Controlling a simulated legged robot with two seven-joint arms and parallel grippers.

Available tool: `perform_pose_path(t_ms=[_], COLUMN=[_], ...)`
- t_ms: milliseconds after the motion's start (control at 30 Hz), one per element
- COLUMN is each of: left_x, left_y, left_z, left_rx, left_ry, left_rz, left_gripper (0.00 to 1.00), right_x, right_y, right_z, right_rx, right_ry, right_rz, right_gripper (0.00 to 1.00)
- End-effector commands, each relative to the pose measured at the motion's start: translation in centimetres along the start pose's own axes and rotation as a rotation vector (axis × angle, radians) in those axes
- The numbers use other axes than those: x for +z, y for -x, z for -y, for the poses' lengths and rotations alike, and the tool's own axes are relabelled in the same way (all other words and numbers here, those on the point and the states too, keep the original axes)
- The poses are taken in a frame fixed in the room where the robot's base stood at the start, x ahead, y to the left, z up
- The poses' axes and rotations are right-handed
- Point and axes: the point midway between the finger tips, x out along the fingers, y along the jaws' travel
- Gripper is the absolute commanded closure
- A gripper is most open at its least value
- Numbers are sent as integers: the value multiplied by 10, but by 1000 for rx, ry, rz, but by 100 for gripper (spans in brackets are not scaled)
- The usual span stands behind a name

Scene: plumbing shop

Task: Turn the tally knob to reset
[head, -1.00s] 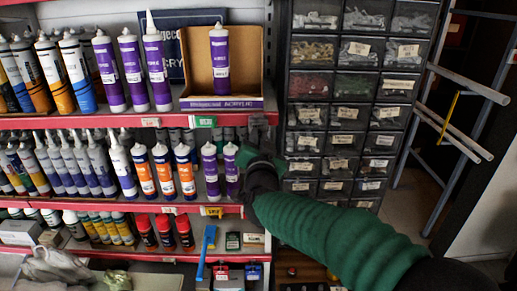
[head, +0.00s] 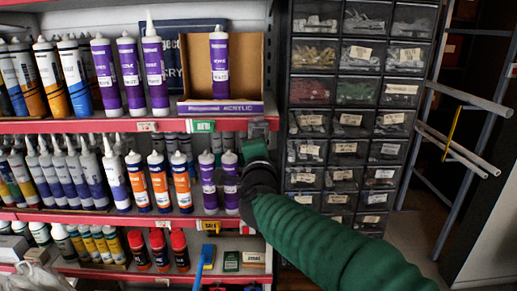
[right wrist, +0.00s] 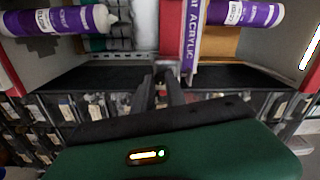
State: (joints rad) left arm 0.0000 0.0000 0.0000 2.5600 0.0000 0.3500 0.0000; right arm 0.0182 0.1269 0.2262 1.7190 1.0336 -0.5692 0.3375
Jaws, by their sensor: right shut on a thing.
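A small grey tally counter (head: 258,130) sits at the right end of the upper red shelf edge in the head view. Its knob cannot be made out behind my gripper. My right gripper (head: 254,146), green and dark, reaches up to the counter from below right. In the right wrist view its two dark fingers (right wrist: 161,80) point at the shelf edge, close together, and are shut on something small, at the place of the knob. The thing between the fingertips is too small to see clearly. My left gripper is not in view.
Purple tubes (head: 207,182) stand just left of my gripper on the middle shelf. A cardboard display box (head: 197,75) with a purple tube stands above. A cabinet of small drawers (head: 336,113) is close on the right, with a metal rack (head: 463,125) beyond it.

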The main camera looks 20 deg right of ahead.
Motion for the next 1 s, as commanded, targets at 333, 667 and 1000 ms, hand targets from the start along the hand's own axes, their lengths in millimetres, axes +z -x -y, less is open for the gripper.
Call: perform_pose_path(t_ms=[333, 667, 1000], left_x=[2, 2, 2], left_y=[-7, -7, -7], left_z=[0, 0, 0], left_rx=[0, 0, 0], left_ry=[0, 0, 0], left_rz=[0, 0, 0], left_gripper=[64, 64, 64], right_x=[1, 0, 0], right_y=[-1, -1, 0], right_z=[-5, -5, -2], right_rx=[9, 9, 5], right_ry=[-87, -92, -91], right_rz=[0, -2, -3], right_gripper=[100, 100, 62])
